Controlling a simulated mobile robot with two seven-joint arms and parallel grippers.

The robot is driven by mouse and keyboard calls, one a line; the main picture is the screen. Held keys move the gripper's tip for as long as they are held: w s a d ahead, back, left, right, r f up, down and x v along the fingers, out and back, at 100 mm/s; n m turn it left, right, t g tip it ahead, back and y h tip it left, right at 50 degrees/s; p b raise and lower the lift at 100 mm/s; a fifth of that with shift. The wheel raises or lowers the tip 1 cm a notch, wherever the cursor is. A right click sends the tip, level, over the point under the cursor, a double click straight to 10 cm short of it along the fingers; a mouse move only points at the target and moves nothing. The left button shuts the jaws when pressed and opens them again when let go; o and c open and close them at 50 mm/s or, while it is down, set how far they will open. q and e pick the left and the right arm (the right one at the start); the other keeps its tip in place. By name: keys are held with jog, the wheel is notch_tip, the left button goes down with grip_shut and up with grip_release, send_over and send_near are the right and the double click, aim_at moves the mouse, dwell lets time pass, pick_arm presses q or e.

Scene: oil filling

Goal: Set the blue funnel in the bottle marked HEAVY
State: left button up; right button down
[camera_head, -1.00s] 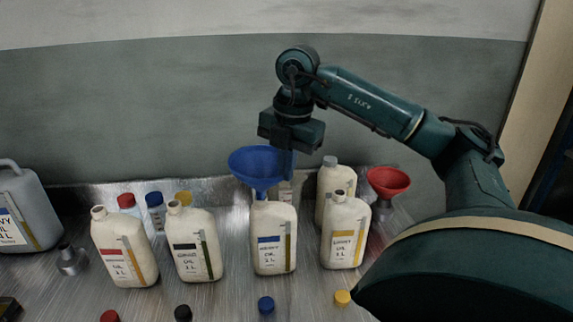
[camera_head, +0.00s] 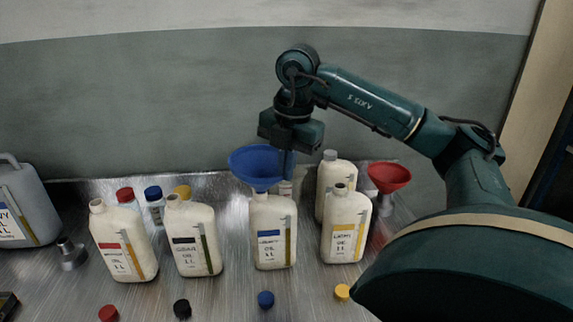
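The blue funnel (camera_head: 256,163) is upright, its cone directly over the mouth of the bottle with the blue label (camera_head: 273,240), whose small print looks like HEAVY. The funnel's narrow end meets the bottle's neck; how far the spout is inside is hidden. My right gripper (camera_head: 288,163) points down at the funnel's right rim and is shut on it. Only one finger shows clearly. My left gripper is not in view.
Bottles with red (camera_head: 123,245), black (camera_head: 193,240) and yellow (camera_head: 346,228) labels stand alongside. Another bottle (camera_head: 334,178) and a red funnel (camera_head: 389,177) are behind at right. A grey jug (camera_head: 27,205) is at far left. Loose caps (camera_head: 265,300) lie in front.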

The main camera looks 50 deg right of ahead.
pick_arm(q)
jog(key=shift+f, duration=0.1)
pick_arm(e)
jog(key=c, duration=2.1)
grip_release()
jog(key=shift+f, duration=0.15)
jog(key=o, duration=0.5)
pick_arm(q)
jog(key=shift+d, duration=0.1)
